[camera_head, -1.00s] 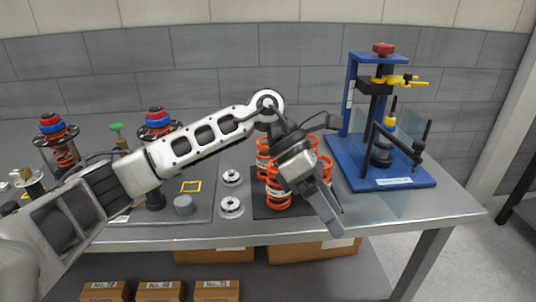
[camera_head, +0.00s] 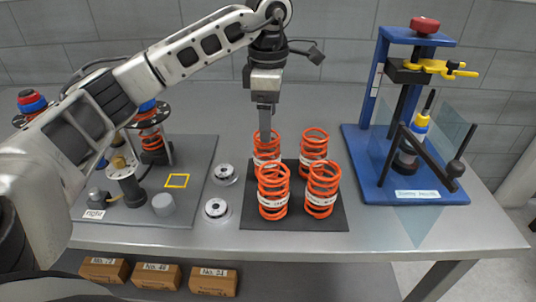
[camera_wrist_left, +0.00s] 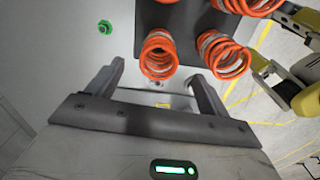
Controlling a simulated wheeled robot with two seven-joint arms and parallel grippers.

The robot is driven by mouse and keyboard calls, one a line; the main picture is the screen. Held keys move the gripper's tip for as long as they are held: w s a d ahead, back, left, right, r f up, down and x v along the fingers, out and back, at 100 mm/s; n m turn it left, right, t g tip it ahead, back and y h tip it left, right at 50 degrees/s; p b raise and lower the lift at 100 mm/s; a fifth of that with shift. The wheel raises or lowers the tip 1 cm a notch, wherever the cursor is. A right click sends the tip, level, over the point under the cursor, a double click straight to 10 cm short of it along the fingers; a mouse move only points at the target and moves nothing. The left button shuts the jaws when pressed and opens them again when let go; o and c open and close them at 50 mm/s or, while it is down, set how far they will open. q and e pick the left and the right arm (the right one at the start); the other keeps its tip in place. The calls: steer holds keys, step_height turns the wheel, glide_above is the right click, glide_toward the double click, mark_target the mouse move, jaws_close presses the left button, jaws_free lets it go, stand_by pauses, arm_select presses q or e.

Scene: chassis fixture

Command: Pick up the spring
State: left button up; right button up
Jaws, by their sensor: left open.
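Several orange coil springs with white labels stand upright on a dark mat (camera_head: 292,217): back left (camera_head: 266,150), back right (camera_head: 314,143), front left (camera_head: 273,192) and front right (camera_head: 322,190). My left gripper (camera_head: 265,136) points down at the back left spring and partly overlaps it. In the left wrist view my open jaws (camera_wrist_left: 150,88) are empty, with one spring (camera_wrist_left: 159,55) just beyond them and another spring (camera_wrist_left: 225,55) to its right. I cannot tell the exact height of the fingertips above the spring. My right gripper is not in view.
A blue press stand (camera_head: 440,190) with a yellow clamp and clear panels stands to the right of the mat. Two silver discs (camera_head: 216,208) and a grey fixture plate (camera_head: 190,205) with shock absorber parts lie to the left. Cardboard boxes (camera_head: 155,276) sit below the table.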

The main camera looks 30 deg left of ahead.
mark_target(267, 146)
arm_select(q)
step_height(267, 146, down, 8)
steer(key=shift+a+f+p, duration=0.1)
steer(key=shift+a+p, duration=0.05)
steer(key=shift+p, duration=0.5)
steer(key=c, duration=1.3)
